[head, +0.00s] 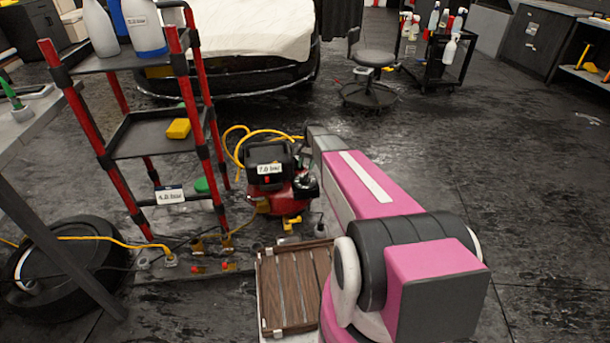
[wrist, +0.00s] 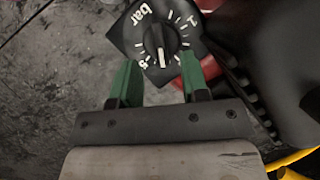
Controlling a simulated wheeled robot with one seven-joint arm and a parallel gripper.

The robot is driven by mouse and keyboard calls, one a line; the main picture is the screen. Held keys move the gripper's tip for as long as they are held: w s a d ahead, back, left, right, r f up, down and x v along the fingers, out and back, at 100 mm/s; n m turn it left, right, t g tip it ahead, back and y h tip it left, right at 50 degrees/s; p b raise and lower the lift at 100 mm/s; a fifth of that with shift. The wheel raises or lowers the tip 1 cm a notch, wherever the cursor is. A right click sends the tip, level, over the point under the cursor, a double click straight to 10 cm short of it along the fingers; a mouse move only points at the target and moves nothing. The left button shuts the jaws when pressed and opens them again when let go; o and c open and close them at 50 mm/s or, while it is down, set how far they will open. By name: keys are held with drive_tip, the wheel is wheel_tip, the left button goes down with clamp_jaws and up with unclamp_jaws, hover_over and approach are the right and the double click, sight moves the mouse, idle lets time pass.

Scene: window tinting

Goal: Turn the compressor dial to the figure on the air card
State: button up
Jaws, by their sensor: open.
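The red and black compressor (head: 290,200) stands on the floor left of my arm in the head view. A white card on it (head: 270,168) seems to read 7.0 bar. Another white card on the red-posted rack (head: 170,195) seems to read 4.0 bar; I cannot tell for sure which is the air card. The black dial (wrist: 140,40) fills the upper middle of the wrist view, with white ticks and "bar" upside down. Its knob's white mark points down, near a figure like 5. My gripper (wrist: 158,80) is open, its green fingers apart just below the knob, holding nothing.
The rack (head: 160,130) with bottles and a yellow block stands left of the compressor. Yellow hose (head: 240,150) curls behind it. A slatted wooden crate (head: 290,285) lies in front, and brass fittings lie on the floor.

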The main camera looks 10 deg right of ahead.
sight(305, 175)
drive_tip(key=shift+x, duration=2.45)
clamp_jaws()
